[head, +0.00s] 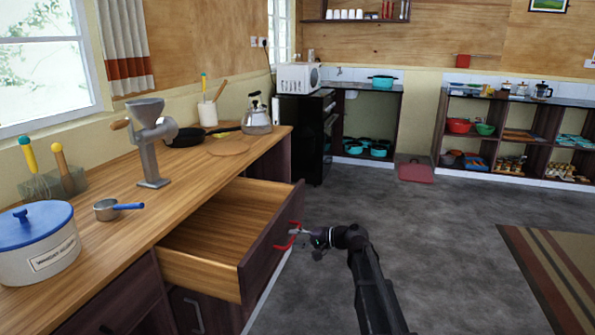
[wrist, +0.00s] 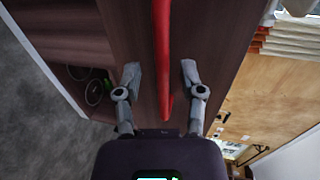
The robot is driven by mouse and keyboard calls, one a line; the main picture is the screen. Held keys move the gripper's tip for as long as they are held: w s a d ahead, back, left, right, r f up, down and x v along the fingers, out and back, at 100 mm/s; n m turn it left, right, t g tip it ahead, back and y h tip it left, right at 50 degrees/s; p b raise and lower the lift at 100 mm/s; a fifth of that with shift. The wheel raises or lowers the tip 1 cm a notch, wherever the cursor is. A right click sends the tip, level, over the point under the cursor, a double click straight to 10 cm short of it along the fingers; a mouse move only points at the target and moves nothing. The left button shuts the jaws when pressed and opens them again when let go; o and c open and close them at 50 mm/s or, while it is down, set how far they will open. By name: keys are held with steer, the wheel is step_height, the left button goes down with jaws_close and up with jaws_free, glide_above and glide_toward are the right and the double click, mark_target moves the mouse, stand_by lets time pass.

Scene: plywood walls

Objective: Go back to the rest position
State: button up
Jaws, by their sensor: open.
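My gripper (wrist: 160,75) is open, with its two fingers on either side of the red drawer handle (wrist: 163,50) in the wrist view. My arm reaches in from the lower right.
The counter (head: 130,225) holds a blue-lidded pot (head: 38,250), a small saucepan (head: 106,210), a grinder (head: 150,140) and a kettle (head: 257,118). The grey floor to the right of my arm is clear up to a striped rug (head: 560,265). Shelves (head: 520,145) line the back.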

steer(key=s+d+f+n+g+h, duration=0.1)
steer(key=s+d+f+h, duration=0.45)
steer(key=s, duration=0.35)
steer(key=s+d+f+n+g+h, duration=0.1)
steer(key=s+d+f+g+h, duration=0.1)
steer(key=s+d+f+h, duration=0.35)
steer(key=s+d+f+n+g+h, duration=0.1)
steer(key=s+d+f+h, duration=0.3)
steer(key=s+d, duration=0.55)
steer(key=s+a+r+p, duration=0.1)
steer(key=r+p, duration=1.2)
steer(key=a+r+p, duration=0.2)
steer(key=r+p, duration=1.1)
steer(key=r, duration=0.1)
steer(key=shift+s+a, duration=0.15)
steer(key=shift+s, duration=0.25)
steer(key=shift+a, duration=0.1)
stand_by(0.4)
